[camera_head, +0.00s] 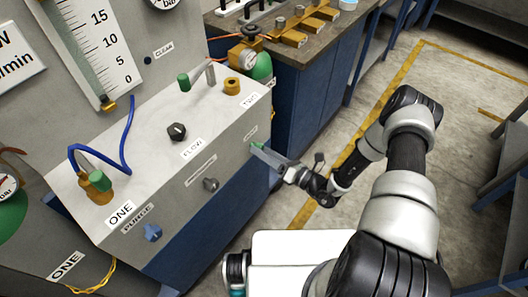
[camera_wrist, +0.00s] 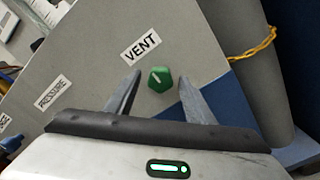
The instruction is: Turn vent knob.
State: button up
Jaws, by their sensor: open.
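The vent knob is a green faceted knob with a pale pointer line. In the wrist view the vent knob (camera_wrist: 159,79) sits on a grey panel under a VENT label (camera_wrist: 141,47). My gripper (camera_wrist: 155,82) is open, with one grey finger on each side of the knob. The knob shows between the fingertips, and I cannot tell whether either finger touches it. In the head view my gripper (camera_head: 262,152) is at the right end of the panel's front face, where a bit of the green knob (camera_head: 257,145) shows; the fingers partly hide it.
A grey knob (camera_head: 210,184) and a blue PURGE knob (camera_head: 153,232) are on the same front face. A black FLOW knob (camera_head: 177,131) is on top. A blue hose (camera_head: 129,130) loops at the left. A gas cylinder with yellow chain (camera_wrist: 262,42) stands beside the panel. Open floor lies right.

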jog(key=c, duration=1.1)
jog(key=shift+o, duration=0.2)
jog(key=shift+n, duration=0.4)
jog(key=shift+n+p, duration=0.5)
jog(key=shift+n, duration=7.7)
jog(key=o, duration=1.1)
jog(key=shift+c, duration=0.2)
